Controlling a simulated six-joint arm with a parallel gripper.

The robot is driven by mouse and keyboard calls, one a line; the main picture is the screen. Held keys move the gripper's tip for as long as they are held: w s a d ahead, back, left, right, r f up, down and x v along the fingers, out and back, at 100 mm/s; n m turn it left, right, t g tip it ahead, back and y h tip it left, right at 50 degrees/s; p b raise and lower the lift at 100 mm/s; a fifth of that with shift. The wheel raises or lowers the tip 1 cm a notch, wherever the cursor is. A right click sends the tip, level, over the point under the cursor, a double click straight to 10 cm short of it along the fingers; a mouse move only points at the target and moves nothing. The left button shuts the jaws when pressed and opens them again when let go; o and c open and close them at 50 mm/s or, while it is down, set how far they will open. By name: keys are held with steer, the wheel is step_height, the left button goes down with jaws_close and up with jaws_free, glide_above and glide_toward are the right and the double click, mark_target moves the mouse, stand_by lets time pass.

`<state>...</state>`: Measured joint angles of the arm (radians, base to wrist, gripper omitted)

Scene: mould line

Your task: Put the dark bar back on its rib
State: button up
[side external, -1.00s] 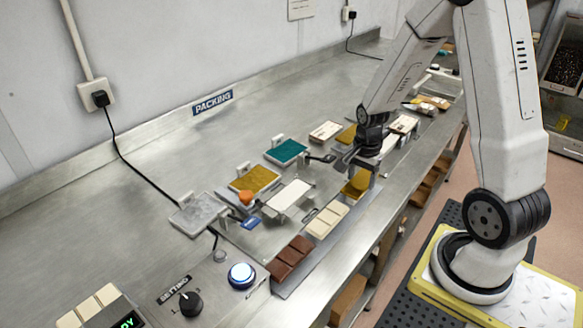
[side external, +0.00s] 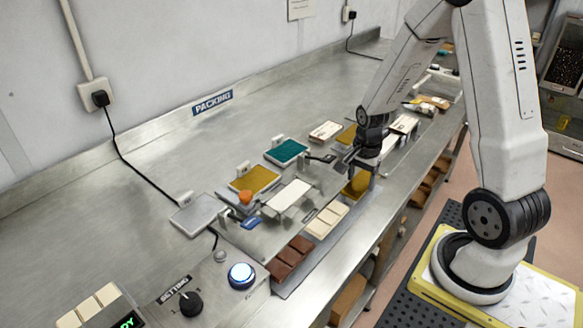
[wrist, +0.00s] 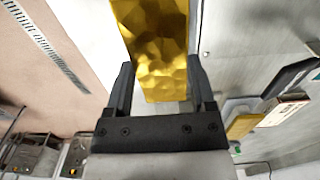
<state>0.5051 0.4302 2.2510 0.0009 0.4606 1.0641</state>
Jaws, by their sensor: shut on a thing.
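The dark bar (side external: 291,258), brown and segmented, lies at the near-left end of the row along the bench's front, in the side view. My gripper (side external: 357,172) is away from it, up and to the right, past the cream bar (side external: 327,220). My gripper is shut on a gold foil-wrapped bar (side external: 357,186). In the wrist view the gold bar (wrist: 163,50) runs between the two dark fingers of my gripper (wrist: 161,84). I cannot tell whether the gold bar touches what is under it. The dark bar is out of the wrist view.
A white plate (side external: 289,195), a mustard pad (side external: 254,179), a teal pad (side external: 287,151) and a grey plate (side external: 199,214) stand behind the row. A control box with a lit button (side external: 241,275) is at the near left.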

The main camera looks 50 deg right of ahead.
stand_by(0.4)
steer(key=o, duration=1.2)
steer(key=shift+r, duration=3.85)
steer(key=shift+a, duration=0.1)
steer(key=shift+w+a+n, duration=0.15)
steer(key=shift+a+n, duration=0.5)
steer(key=shift+n, duration=0.05)
steer(key=a+n, duration=0.4)
steer(key=n, duration=0.1)
steer(key=a+n+t, duration=0.1)
steer(key=a+n, duration=0.4)
steer(key=s+a+n+t, duration=0.1)
steer(key=a+n, duration=0.3)
steer(key=n, duration=0.1)
steer(key=shift+a+f, duration=0.35)
steer(key=shift+a, duration=0.05)
steer(key=shift+s+a+n+t, duration=0.3)
steer(key=shift+a+n, duration=0.2)
steer(key=shift+n, duration=0.3)
